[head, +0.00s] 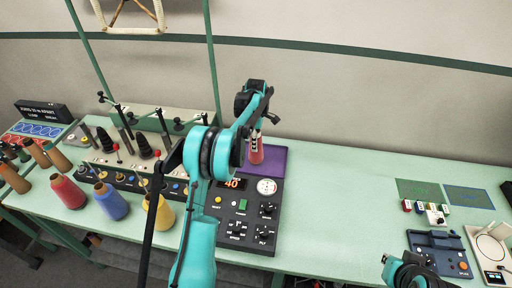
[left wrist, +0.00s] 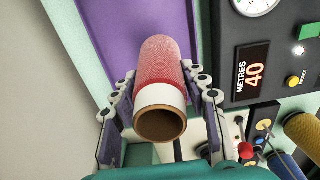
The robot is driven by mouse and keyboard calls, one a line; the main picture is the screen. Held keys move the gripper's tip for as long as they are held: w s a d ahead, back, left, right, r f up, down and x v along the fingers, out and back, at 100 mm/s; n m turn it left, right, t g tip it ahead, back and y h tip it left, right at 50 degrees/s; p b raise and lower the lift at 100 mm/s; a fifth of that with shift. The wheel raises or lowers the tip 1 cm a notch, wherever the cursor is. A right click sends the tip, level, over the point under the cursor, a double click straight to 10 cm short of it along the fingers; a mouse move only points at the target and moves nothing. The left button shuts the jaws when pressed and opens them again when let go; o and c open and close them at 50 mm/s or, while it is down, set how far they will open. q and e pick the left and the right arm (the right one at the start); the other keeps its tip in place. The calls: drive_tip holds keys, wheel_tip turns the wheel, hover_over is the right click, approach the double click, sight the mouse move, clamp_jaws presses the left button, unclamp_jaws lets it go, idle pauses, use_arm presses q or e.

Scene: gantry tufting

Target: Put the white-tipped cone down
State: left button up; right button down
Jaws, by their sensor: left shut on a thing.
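The white-tipped cone (left wrist: 162,60) is red with a white band near its hollow brown end, which faces the left wrist camera. My left gripper (left wrist: 158,85) is shut on it, one finger on each side. In the head view the red cone (head: 257,153) hangs upright below my left gripper (head: 257,135), over the purple mat (head: 273,168). The purple mat (left wrist: 112,35) also shows beneath the cone in the left wrist view. I cannot tell whether the cone's base touches the mat. Only part of my right arm shows at the lower right of the head view.
A dark control panel (head: 240,222) reading 40 adjoins the mat. Red (head: 68,191), blue (head: 111,201) and yellow (head: 160,215) cones stand along the left front. A machine with upright posts (head: 128,150) is behind them. The green table (head: 335,205) is clear right of the panel.

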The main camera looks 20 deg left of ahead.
use_arm(q)
wheel_tip(320, 180, down, 3)
drive_tip(key=shift+f+b, duration=0.1)
drive_tip(key=shift+b, duration=0.2)
drive_tip(key=o, duration=1.3)
drive_tip(key=shift+c, duration=0.2)
